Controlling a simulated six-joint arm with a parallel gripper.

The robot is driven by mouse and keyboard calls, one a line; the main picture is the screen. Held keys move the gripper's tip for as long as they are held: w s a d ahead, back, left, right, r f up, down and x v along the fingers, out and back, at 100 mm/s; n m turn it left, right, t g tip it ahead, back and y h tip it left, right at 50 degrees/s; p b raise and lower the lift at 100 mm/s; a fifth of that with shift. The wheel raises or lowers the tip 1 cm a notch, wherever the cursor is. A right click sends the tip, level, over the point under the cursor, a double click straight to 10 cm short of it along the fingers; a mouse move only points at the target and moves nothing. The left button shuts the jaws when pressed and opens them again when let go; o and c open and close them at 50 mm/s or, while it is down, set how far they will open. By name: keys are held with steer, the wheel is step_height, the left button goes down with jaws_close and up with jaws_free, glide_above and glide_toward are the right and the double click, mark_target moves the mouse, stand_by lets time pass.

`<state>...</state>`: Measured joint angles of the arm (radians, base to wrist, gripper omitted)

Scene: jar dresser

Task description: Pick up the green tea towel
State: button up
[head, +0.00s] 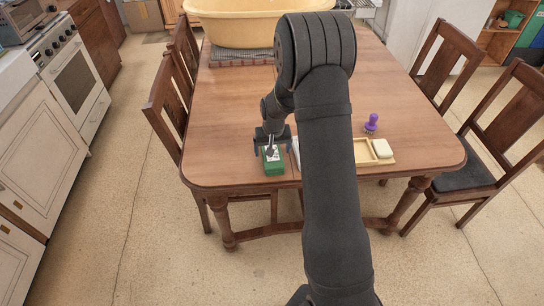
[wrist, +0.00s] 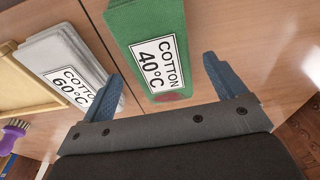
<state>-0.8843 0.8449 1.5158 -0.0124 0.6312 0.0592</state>
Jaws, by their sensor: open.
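The green tea towel (head: 273,163) lies folded on the wooden table near its front edge. In the wrist view the green towel (wrist: 146,22) carries a white label reading "COTTON 40°C". My gripper (head: 271,146) is above the towel's far end in the head view. In the wrist view my gripper (wrist: 165,84) is open and empty, its two blue fingers on either side of the towel's near end. I cannot tell how high the fingers are above the table.
A white towel labelled "COTTON 60°C" (wrist: 65,62) lies close to the left finger. A shallow wooden tray (head: 365,152), a pale block (head: 382,148) and a purple brush (head: 371,123) are to the right. A yellow tub (head: 240,27) stands at the back. The table's left part is clear.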

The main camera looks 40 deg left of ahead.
steer(key=shift+w+a+f, duration=0.1)
steer(key=shift+f, duration=0.65)
steer(key=shift+w+a+f, duration=0.1)
steer(key=shift+f, duration=0.6)
steer(key=c, duration=1.1)
steer(key=shift+r, duration=0.15)
